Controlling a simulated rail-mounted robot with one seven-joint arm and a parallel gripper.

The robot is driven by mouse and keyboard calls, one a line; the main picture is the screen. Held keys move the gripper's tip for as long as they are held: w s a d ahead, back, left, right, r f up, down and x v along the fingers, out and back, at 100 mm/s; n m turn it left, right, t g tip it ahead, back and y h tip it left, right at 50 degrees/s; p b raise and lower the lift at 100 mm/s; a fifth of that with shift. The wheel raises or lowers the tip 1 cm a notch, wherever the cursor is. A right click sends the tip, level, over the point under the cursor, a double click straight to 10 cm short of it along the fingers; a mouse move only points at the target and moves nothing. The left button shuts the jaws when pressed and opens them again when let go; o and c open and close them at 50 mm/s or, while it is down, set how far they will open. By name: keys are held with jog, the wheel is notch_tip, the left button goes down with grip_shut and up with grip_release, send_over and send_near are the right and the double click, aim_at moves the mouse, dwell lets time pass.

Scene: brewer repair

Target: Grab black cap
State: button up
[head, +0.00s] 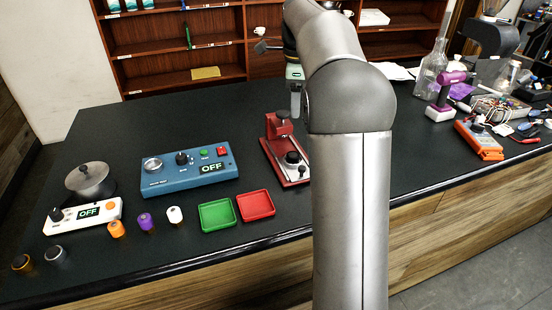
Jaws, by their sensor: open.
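A small black round cap-like piece (292,157) sits on the front of the red metal device (272,152) at the middle of the counter. I cannot tell for sure that it is the black cap. Two other small dark round pieces, one with a brassy top (21,262) and one with a grey top (55,254), stand at the counter's front left. My gripper (295,103) is partly in view above and behind the red device, pointing down. It is open, apart from the black piece, and its fingers are hard to make out. My arm hides part of the counter.
A blue control box (187,172), green tray (217,215) and red tray (256,205) stand left of my arm. Orange (116,229), purple (146,221) and white (175,215) pieces line the front. A white scale-like unit (90,215) is left. Tools clutter the right.

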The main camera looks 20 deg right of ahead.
send_over(294, 155)
jog(key=f, duration=1.1)
jog(key=shift+s+a, duration=0.1)
jog(key=shift+s, duration=0.25)
jog(key=shift+w+f+p, duration=0.15)
jog(key=shift+f+p, duration=0.05)
jog(key=shift+f, duration=1.3)
jog(key=shift+w+f+p, duration=0.15)
jog(key=shift+f, duration=1.35)
jog(key=c, duration=1.2)
jog(key=shift+r, duration=0.15)
